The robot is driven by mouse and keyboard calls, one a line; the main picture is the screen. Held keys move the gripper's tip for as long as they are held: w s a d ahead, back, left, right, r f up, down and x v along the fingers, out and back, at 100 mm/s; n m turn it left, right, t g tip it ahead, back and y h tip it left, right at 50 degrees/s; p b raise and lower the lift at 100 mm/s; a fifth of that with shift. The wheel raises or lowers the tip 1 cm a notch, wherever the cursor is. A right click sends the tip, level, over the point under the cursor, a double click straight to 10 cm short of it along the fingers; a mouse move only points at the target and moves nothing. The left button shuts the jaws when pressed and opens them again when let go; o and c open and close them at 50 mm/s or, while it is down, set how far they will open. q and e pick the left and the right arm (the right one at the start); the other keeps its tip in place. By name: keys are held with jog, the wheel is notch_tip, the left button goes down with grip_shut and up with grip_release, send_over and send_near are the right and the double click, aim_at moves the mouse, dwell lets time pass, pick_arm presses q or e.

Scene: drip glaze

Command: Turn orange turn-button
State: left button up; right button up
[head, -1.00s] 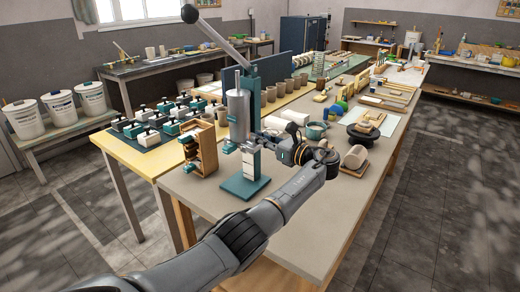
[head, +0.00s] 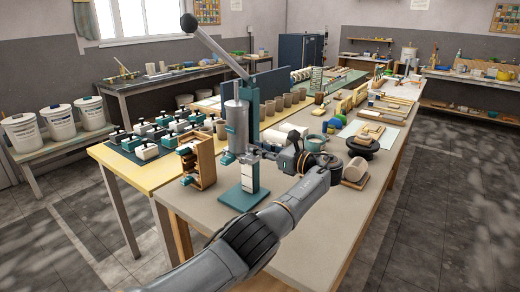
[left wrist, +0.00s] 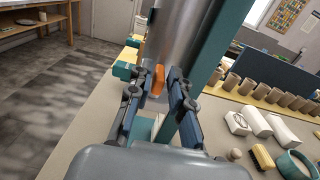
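A tall press with a grey cylinder (head: 236,126), a teal column and a teal base (head: 244,198) stands on the near table. It has a long lever with a dark knob. The orange turn-button (left wrist: 157,82) shows in the left wrist view, low on the grey cylinder, between the two fingers of my left gripper (left wrist: 160,80). The fingers are apart on either side of it, and I see no clear contact. In the head view my left gripper (head: 256,156) is at the press's lower cylinder, and the orange button is hidden there. My right gripper is not in view.
A small wooden drawer cabinet (head: 198,163) stands close to the left of the press. A dark round turntable (head: 362,143), a teal bowl (head: 316,142) and several cups (head: 280,105) stand to the right and behind. The table's front right part is clear.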

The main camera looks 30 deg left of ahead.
pick_arm(q)
jog(key=d, duration=1.2)
jog(key=shift+s, duration=0.4)
jog(key=shift+d, duration=0.1)
